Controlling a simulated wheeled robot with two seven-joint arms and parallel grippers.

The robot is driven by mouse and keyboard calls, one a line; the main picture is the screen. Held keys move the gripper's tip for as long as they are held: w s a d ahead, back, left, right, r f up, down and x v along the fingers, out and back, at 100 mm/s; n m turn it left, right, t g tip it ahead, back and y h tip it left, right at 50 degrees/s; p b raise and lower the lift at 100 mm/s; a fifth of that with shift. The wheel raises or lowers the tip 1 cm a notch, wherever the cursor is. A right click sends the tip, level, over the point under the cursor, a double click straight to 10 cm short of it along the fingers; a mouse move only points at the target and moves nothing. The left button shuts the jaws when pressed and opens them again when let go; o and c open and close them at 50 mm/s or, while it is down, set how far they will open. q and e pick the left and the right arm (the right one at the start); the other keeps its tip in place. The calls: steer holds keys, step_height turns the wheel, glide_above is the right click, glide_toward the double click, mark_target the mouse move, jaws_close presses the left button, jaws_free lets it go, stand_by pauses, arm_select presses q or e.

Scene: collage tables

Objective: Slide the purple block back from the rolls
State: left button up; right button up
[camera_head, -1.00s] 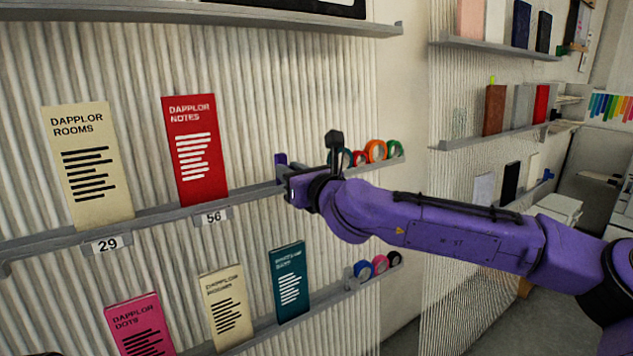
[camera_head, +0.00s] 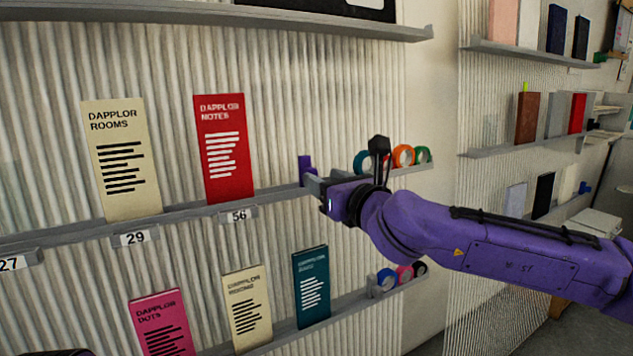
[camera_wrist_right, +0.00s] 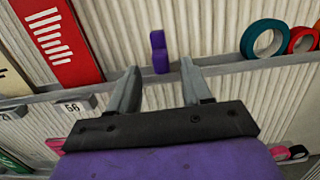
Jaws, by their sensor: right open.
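The purple block (camera_head: 305,168) stands on the middle shelf, right of the red booklet and left of the rolls. In the right wrist view the purple block (camera_wrist_right: 159,52) is upright on the shelf, just beyond and between my open fingertips. My right gripper (camera_head: 314,188) is open and empty in front of the shelf edge; it also shows in the right wrist view (camera_wrist_right: 158,78). The rolls, such as an orange one (camera_head: 403,155), stand at the shelf's right end, partly hidden by my gripper. In the right wrist view a teal roll (camera_wrist_right: 248,42) is nearest the block.
A red booklet (camera_head: 224,150) and a cream booklet (camera_head: 122,160) stand left of the block on the shelf (camera_head: 275,199). A lower shelf holds more booklets and several rolls (camera_head: 387,278). Bare shelf lies between the red booklet and the block.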

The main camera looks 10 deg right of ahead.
steer(key=b+v, duration=0.1)
steer(key=v, duration=0.5)
steer(key=shift+s, duration=0.1)
